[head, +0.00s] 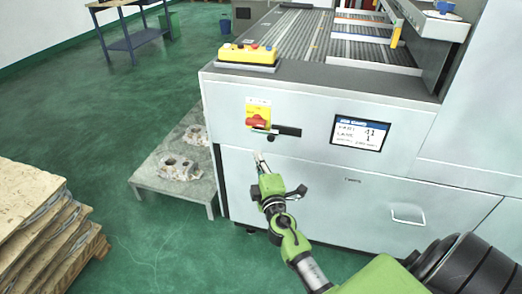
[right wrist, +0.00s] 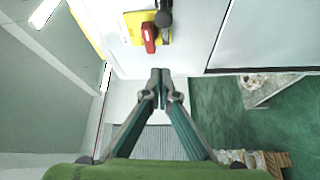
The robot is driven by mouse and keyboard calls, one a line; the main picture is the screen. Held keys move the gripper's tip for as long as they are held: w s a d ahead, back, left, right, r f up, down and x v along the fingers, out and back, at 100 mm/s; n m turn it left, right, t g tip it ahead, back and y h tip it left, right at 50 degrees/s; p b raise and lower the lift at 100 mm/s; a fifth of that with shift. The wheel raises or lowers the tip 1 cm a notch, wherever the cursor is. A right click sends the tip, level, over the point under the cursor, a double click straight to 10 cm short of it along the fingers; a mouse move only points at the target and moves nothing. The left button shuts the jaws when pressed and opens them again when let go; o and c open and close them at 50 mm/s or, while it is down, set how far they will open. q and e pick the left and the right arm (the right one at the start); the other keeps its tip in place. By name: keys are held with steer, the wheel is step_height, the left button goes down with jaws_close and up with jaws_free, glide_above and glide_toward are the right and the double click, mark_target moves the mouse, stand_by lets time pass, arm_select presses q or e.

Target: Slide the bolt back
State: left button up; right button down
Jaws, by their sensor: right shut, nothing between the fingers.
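A dark bolt-like bar (head: 288,131) lies level on the light front panel of the machine, with a dark round knob (head: 270,138) at its left end. A dark knob (right wrist: 163,16) also shows at the top of the right wrist view, beside a red handle. My right gripper (head: 258,157) is just below the knob in the head view, apart from it as far as I can tell. Its fingertips (right wrist: 160,75) are together with nothing between them. My left gripper is not in view.
A red handle (head: 257,122) on a yellow plate sits left of the bar, and a display (head: 360,133) sits to its right. A yellow button box (head: 248,55) stands on the machine's top edge. A low table (head: 148,182) with castings stands at the left.

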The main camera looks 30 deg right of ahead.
mark_target(260, 130)
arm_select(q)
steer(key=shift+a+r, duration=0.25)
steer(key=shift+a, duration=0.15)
arm_select(e)
steer(key=w+d, duration=0.6)
steer(key=shift+d+f, duration=0.1)
steer(key=shift+d, duration=0.05)
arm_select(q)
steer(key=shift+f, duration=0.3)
arm_select(e)
steer(key=s+d, duration=0.3)
steer(key=shift+s, duration=0.25)
